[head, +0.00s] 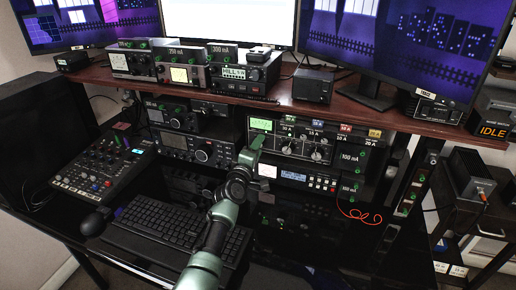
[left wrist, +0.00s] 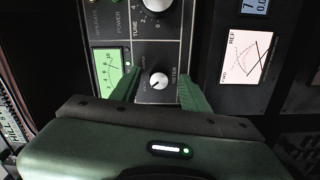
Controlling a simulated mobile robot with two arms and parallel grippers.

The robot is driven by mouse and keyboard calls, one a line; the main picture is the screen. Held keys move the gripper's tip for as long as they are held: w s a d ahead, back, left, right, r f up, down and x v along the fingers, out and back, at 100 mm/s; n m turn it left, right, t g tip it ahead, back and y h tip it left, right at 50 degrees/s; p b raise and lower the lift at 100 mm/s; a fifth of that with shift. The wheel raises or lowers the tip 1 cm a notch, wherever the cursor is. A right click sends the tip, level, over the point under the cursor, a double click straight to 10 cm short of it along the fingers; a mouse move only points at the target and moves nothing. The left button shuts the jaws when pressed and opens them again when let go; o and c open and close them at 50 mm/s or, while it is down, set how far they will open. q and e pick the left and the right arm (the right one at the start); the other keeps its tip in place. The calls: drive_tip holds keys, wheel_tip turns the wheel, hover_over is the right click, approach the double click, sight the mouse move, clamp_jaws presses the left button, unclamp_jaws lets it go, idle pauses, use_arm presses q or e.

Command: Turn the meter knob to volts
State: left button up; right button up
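In the left wrist view the meter knob (left wrist: 158,80) is a small round knob with a bright face on a dark square plate, labelled METER in sideways lettering. Its pointer setting is too small to read. My left gripper (left wrist: 156,90) is open. Its two green fingers stand on either side of the knob, with a visible gap to it on both sides. In the head view my left gripper (head: 252,150) is in front of the radio panel (head: 338,150), just below a green-lit display (head: 261,124). The meter knob appears hidden behind it there. My right gripper is not in view.
The wrist view also shows a green meter (left wrist: 110,70) left of the knob, a larger TUNE knob (left wrist: 156,5) above and a white REF meter (left wrist: 246,58). In the head view a keyboard (head: 178,222), mixer (head: 100,170) and thin red cable (head: 360,215) lie nearby.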

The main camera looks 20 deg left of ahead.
use_arm(q)
drive_tip(key=s, duration=0.7)
drive_tip(key=shift+s+a+p, duration=0.15)
drive_tip(key=shift+s+p, duration=0.25)
